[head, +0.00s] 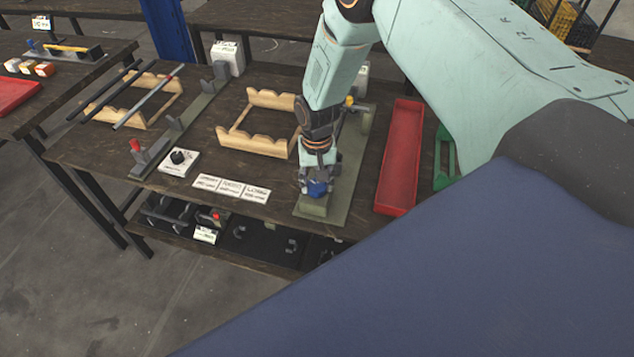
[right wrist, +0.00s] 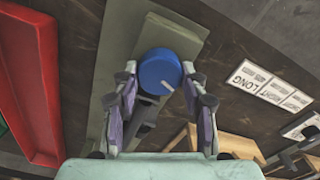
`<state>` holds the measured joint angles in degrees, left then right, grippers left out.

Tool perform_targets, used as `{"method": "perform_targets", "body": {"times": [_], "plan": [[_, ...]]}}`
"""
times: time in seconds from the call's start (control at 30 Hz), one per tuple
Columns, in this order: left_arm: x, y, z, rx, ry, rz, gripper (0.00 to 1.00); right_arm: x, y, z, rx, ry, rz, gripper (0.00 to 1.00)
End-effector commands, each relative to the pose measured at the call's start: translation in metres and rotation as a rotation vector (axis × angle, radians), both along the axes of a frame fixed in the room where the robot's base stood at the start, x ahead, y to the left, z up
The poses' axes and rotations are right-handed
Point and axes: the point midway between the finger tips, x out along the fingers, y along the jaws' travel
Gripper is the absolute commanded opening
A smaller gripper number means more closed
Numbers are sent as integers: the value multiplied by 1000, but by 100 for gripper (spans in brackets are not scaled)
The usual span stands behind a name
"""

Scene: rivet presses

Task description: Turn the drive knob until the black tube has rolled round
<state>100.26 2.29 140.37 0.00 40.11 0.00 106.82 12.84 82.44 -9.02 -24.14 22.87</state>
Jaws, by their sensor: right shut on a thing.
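The blue drive knob (head: 319,188) stands at the near end of an olive-green press base (head: 347,178). In the right wrist view the knob (right wrist: 160,72) has a pale pointer line aimed to the lower right. My right gripper (head: 316,179) is shut on it, one finger on each side. Dark tubes (head: 100,93) and a grey tube (head: 148,97) lie across the left wooden rack (head: 133,115). My left gripper is not in view.
A red tray (head: 400,158) lies right of the press. An empty wooden rack (head: 252,139) and label cards (head: 231,187) lie to its left. Farther left are a white box with a black dial (head: 179,160) and another press with a red knob (head: 137,147).

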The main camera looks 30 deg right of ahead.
Motion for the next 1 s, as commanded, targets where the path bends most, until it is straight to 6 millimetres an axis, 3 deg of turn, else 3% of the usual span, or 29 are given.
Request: {"method": "perform_targets", "body": {"times": [0.63,0.67,0.9,1.0], "plan": [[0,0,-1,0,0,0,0,-3,1,-1,1,9,48,12],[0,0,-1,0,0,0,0,-3,1,-1,1,9,48,45],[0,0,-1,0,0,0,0,-2,0,-1,0,5,47,65],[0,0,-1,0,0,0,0,-1,0,0,1,4,47,66]]}}
